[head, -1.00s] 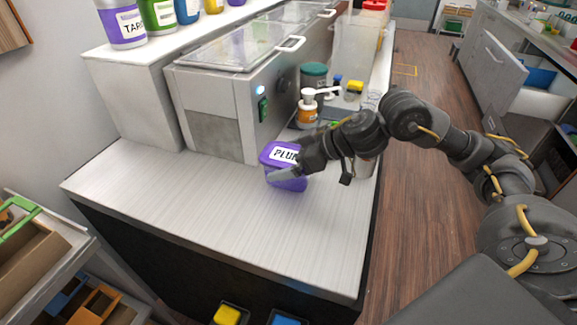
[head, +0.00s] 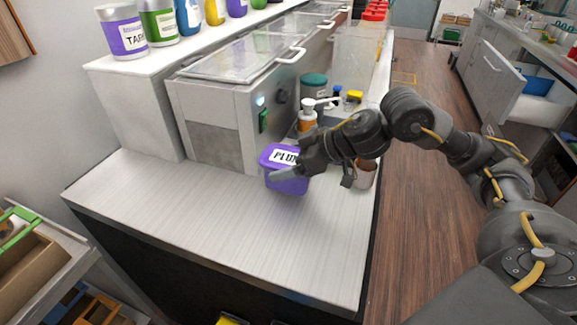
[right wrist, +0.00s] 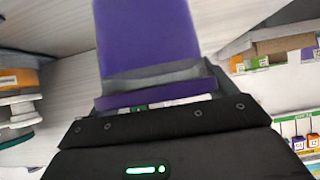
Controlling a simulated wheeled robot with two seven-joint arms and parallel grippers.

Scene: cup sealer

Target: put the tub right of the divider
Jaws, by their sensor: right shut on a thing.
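The purple tub (head: 288,181) has a white label that begins "PLU"; the rest is covered by my gripper. It is at the near end of the white counter (head: 190,210), in front of the metal machine. My right gripper (head: 292,172) is shut on the tub from the right side. In the right wrist view the purple tub (right wrist: 150,40) fills the space in front of the gripper (right wrist: 158,95). I cannot tell whether the tub touches the counter. No divider can be made out clearly. My left gripper is not in view.
The metal machine (head: 225,110) stands behind the tub. An orange pump bottle (head: 307,118), a green-lidded jar (head: 313,85) and a brownish cup (head: 365,173) stand near my right arm. The counter's near left part is clear. Its right edge drops to the wooden floor.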

